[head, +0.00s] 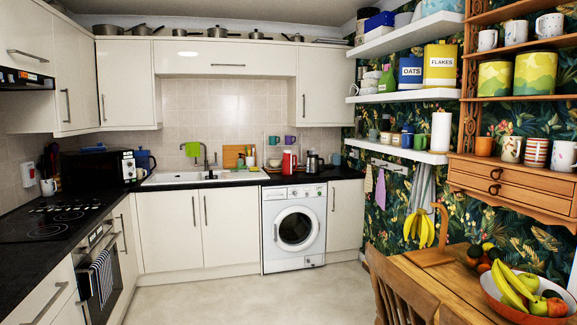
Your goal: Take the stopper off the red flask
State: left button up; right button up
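A red flask (289,161) stands upright on the dark counter at the back, above the washing machine. It is small in the head view, and its stopper is too small to make out clearly. Neither of my grippers is in view.
A washing machine (294,228) sits below the flask. The sink (205,177) is to its left, and a black kettle (312,163) stands to its right. A wooden table (440,275) with a fruit bowl (496,300) and chairs (398,285) stand at the right. The middle floor (255,296) is clear.

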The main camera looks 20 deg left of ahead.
aim_at(287, 160)
jog(key=i+j+u, duration=0.4)
jog(key=i, duration=0.3)
jog(key=i+u, duration=0.4)
jog(key=i, duration=3.6)
jog(key=j+u, duration=0.05)
jog(key=j, duration=0.1)
